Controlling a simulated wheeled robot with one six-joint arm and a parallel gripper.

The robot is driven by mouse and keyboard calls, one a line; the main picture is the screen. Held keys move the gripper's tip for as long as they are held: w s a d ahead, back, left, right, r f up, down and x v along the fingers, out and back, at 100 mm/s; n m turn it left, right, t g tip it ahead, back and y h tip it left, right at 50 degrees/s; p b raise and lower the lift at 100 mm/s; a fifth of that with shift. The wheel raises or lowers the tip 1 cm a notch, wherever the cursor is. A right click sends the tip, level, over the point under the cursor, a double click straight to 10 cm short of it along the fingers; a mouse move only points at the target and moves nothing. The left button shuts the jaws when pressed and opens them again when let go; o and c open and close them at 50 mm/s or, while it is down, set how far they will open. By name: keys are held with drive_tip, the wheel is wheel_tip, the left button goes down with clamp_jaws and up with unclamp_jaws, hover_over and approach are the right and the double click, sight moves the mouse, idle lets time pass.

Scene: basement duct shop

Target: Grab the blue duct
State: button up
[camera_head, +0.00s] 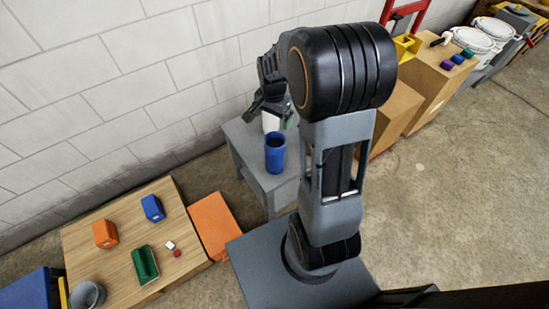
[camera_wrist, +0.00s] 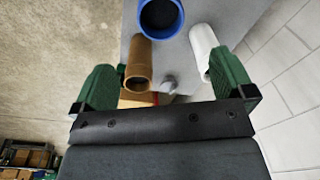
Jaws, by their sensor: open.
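The blue duct (camera_head: 275,158) is an upright open tube standing on a grey table (camera_head: 245,150). In the wrist view its round rim (camera_wrist: 160,34) shows at the top, beyond my fingertips and centred between them. My gripper (camera_wrist: 163,75) is open, with green fingers spread left and right. A brown tube (camera_wrist: 138,66) lies in view near the left finger, and a white tube (camera_wrist: 203,42) near the right finger. Neither the blue duct nor these tubes looks gripped. In the head view my gripper is largely hidden behind my arm, beside the wall and behind the blue duct.
A wooden table (camera_head: 115,225) at lower left holds an orange block (camera_head: 105,234), a blue block (camera_head: 152,208) and a green tray (camera_head: 145,264). An orange panel (camera_head: 215,226) is beside it. Cardboard boxes (camera_head: 425,75) and white buckets (camera_head: 475,38) stand right. The block wall is close behind.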

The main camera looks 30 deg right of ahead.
drive_tip(key=m, duration=0.2)
approach(275, 145)
drive_tip(key=f, duration=0.3)
drive_tip(key=shift+w+d+f+g, duration=0.1)
drive_tip(key=shift+w+d+g, duration=0.1)
drive_tip(key=shift+w+g, duration=0.1)
drive_tip(key=shift+s+a+f, duration=0.1)
drive_tip(key=shift+a+f, duration=0.05)
drive_tip(key=shift+f, duration=3)
drive_tip(key=shift+c, duration=0.2)
drive_tip(key=c, duration=1.2)
